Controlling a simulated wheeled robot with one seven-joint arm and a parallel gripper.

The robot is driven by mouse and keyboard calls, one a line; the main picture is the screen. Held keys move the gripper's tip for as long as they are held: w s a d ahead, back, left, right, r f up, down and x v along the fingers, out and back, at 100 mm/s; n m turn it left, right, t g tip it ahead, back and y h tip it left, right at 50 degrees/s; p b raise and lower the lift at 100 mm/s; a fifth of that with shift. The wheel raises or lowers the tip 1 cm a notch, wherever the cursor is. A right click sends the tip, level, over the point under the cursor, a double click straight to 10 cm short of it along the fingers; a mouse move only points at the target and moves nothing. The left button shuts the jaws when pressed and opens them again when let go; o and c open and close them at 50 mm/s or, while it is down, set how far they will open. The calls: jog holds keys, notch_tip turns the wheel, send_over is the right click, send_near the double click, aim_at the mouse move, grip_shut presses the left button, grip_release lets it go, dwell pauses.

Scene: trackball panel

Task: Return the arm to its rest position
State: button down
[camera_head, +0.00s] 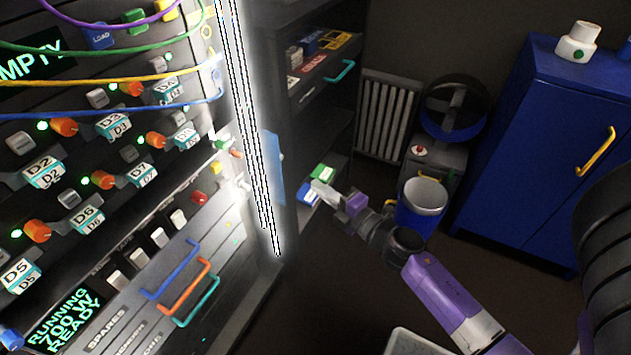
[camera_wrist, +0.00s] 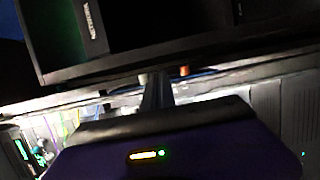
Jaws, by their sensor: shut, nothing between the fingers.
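My arm reaches in from the lower right of the head view, with a purple link and a dark wrist. My gripper (camera_head: 318,188) is at its far end, in front of the lower shelf of the dark shelving. It appears near the green and blue boxes there; whether it touches them I cannot tell. In the wrist view the fingers of my gripper (camera_wrist: 157,88) are together, pointing at a pale ledge, with nothing visible between them. The purple gripper body fills the bottom of that view.
A control panel (camera_head: 120,215) with orange knobs and coloured cables fills the left, beside a bright striped light strip (camera_head: 245,120). A blue bin (camera_head: 418,218), a radiator (camera_head: 388,115) and a blue cabinet (camera_head: 535,140) stand behind my arm.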

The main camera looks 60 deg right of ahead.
jog(key=shift+s, duration=0.35)
